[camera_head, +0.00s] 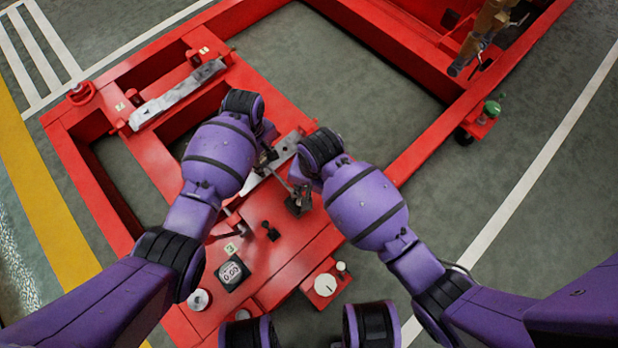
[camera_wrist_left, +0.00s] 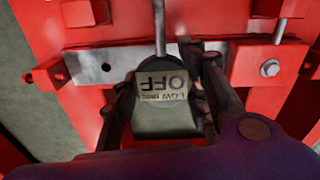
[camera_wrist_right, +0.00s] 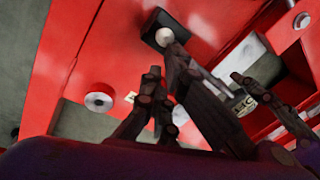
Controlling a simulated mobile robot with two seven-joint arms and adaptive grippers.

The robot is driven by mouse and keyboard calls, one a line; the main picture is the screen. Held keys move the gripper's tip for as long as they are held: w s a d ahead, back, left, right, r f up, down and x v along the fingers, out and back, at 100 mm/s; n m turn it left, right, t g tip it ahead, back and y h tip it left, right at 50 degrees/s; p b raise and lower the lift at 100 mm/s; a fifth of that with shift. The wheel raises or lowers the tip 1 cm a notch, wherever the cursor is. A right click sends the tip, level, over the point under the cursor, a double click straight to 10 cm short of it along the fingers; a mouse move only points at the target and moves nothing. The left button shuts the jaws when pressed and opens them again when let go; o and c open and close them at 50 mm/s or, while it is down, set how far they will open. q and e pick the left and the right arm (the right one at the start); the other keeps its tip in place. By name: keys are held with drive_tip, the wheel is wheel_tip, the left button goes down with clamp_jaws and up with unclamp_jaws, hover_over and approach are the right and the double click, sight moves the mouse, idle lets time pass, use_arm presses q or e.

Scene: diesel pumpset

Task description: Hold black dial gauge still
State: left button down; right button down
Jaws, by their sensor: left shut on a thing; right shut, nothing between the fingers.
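In the left wrist view, a black gauge-like body (camera_wrist_left: 167,121) has a pale face reading OFF, upside down there. A thin stem runs from it over a metal bar. My left gripper (camera_wrist_left: 165,100) is shut on it, with one finger on each side. In the head view the left gripper (camera_head: 266,160) is over the red frame, and the wrist hides most of the body. My right gripper (camera_head: 299,203) is shut and empty, just right of the left one. A small pale face (camera_wrist_right: 243,104) shows among dark fingers in the right wrist view; its fingertips are hard to separate.
The red frame (camera_head: 150,160) carries metal bars. Open grey floor (camera_head: 320,70) shows through the frame.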

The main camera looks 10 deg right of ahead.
drive_tip(key=shift+s+a+r, duration=0.15)
drive_tip(key=shift+r, duration=0.7)
wheel_tip(320, 180, up, 9)
drive_tip(key=s+a, duration=0.1)
drive_tip(key=a, duration=0.1)
idle(0.6)
drive_tip(key=shift+a+r, duration=0.1)
use_arm(q)
drive_tip(key=c, duration=1)
unclamp_jaws()
